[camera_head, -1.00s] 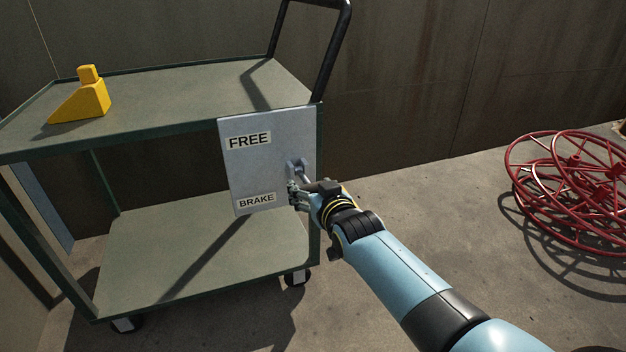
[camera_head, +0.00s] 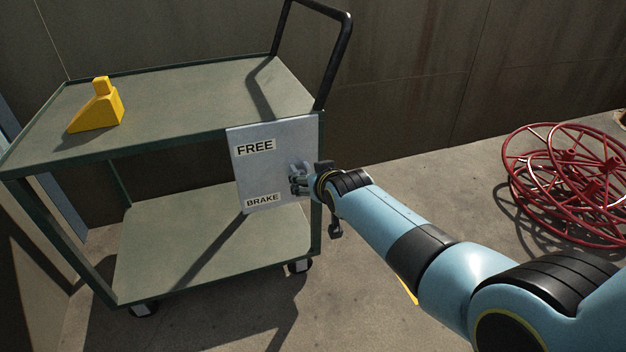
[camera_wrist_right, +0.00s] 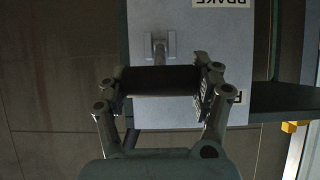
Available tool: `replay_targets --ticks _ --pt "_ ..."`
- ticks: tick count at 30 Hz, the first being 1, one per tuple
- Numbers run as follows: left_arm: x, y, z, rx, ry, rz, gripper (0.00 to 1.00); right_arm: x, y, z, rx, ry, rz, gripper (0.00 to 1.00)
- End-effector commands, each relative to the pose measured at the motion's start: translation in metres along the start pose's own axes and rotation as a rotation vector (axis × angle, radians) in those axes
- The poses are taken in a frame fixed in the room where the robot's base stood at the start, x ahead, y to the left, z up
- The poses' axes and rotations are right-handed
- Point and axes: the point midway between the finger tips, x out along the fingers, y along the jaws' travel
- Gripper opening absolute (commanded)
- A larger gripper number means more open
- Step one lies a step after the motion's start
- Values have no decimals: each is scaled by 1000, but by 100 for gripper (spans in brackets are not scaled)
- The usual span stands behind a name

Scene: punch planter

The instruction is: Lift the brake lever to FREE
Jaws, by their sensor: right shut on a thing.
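The brake lever has its grey mount on a pale plate (camera_head: 262,180) at the cart's right end. The plate carries a FREE label (camera_head: 254,148) above and a BRAKE label (camera_head: 263,200) below. My right gripper (camera_head: 297,182) is at the plate's right side, at a height between the two labels, and partly hides the lever. In the right wrist view, which is upside down, the lever's dark grip (camera_wrist_right: 160,81) lies between both fingers, shut on it. Its mount (camera_wrist_right: 160,46) shows behind. My left gripper is not in view.
The green cart (camera_head: 215,250) has a yellow wedge block (camera_head: 97,112) on its top shelf and a black push handle (camera_head: 337,60) above the plate. Red wire reels (camera_head: 570,185) lie on the floor at the right. A wall stands behind the cart.

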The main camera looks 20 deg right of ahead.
Motion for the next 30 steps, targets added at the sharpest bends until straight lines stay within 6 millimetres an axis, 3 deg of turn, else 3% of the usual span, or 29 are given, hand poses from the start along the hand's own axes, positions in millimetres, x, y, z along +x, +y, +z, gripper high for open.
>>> replay_targets --ticks 1,12,13,15,18,30 --pt "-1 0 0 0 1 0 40 0 0 -15 -1 28 0 7" --pt "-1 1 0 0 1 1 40 0 0 -15 -1 28 0 7" --pt "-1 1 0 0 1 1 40 0 0 -15 -1 28 0 67" --pt "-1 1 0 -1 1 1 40 0 0 -15 0 27 0 77" --pt "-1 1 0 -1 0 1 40 0 0 -11 0 21 0 88" --pt "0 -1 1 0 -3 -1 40 -5 0 -6 0 13 0 88"
